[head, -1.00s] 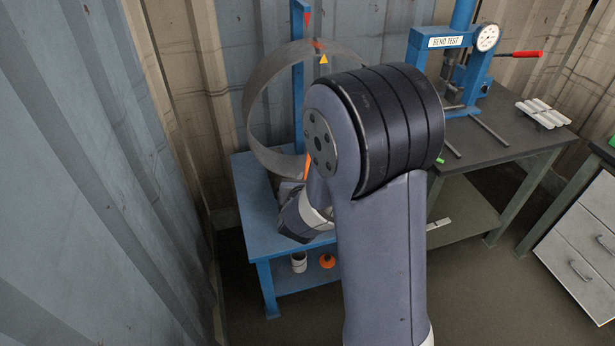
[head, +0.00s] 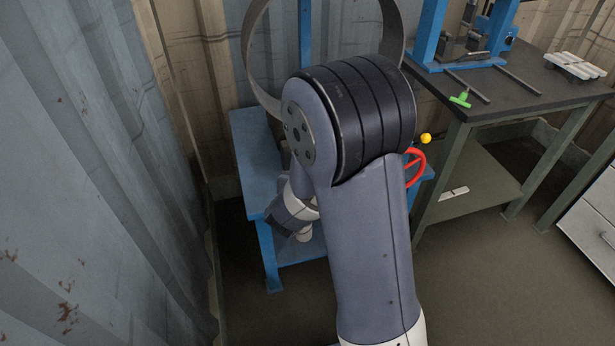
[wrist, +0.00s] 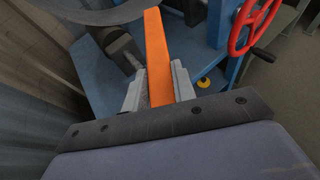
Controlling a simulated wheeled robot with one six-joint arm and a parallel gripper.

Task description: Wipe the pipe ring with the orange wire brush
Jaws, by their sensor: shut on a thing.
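The pipe ring (head: 251,62) is a large grey metal hoop standing upright over the blue stand. Only its left and right sides show in the head view, since its top is out of frame and my arm covers its lower part. Its lower edge shows at the top of the wrist view (wrist: 95,8). My gripper (wrist: 158,88) is shut on the orange wire brush (wrist: 158,50), whose orange handle points up and away between the fingers.
The blue stand (head: 255,150) has a red handwheel (head: 416,167) on its right, also in the wrist view. A dark workbench (head: 530,90) holds a blue press and a green T-handle (head: 460,99). A corrugated wall (head: 90,150) is close on the left.

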